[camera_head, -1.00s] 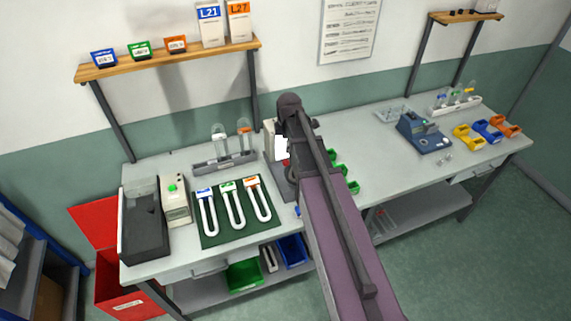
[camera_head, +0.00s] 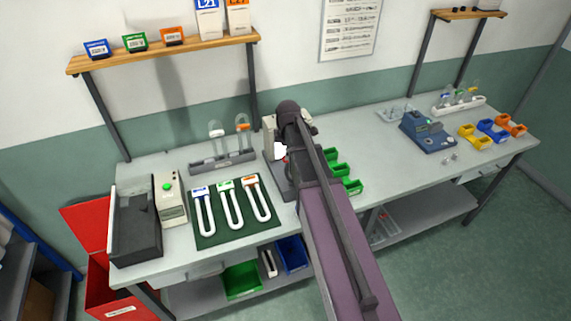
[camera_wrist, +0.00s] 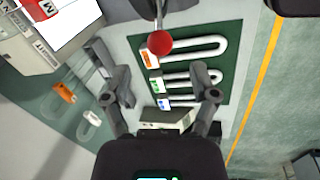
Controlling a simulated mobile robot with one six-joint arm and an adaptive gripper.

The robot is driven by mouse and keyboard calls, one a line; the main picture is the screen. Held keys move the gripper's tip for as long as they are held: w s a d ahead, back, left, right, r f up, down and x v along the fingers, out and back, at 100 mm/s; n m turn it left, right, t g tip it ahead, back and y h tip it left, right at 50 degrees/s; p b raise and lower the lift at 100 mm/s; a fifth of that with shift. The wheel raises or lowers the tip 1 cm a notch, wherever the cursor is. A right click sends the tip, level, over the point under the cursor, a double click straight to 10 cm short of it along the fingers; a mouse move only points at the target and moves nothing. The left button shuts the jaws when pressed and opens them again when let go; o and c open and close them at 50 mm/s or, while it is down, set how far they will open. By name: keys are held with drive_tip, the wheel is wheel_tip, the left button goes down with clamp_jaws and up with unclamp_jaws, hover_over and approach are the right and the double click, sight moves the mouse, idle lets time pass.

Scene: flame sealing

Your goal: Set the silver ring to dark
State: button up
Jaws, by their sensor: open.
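I cannot make out a silver ring for certain in either view. A pale machine with a white panel (camera_head: 280,151) stands on the bench, partly hidden behind my arm. In the wrist view its labelled corner (camera_wrist: 28,42) fills the upper left, and a red ball (camera_wrist: 159,41) on a grey rod hangs at the top centre. My gripper (camera_wrist: 153,82) is open, its two fingers spread over the bench with nothing between them. The red ball shows beyond the fingertips, apart from them. In the head view my arm hides the gripper.
A dark green mat (camera_head: 233,230) holds three white U-shaped tubes with coloured tags. A grey rack (camera_head: 222,161) with two tubes stands behind it. Green bins (camera_head: 337,170) sit right of my arm. The bench between them and the blue device (camera_head: 428,132) is mostly clear.

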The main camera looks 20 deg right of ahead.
drive_tip(key=shift+w+f+b, duration=0.2)
drive_tip(key=shift+f+b, duration=0.65)
drive_tip(key=shift+f, duration=0.1)
drive_tip(key=shift+w+f+b, duration=0.15)
drive_tip(key=shift+f+b, duration=0.75)
drive_tip(key=shift+f, duration=0.1)
drive_tip(key=shift+w+f+b, duration=0.2)
drive_tip(key=shift+f+b, duration=0.65)
drive_tip(key=shift+f, duration=0.1)
drive_tip(key=shift+c, duration=0.2)
clamp_jaws()
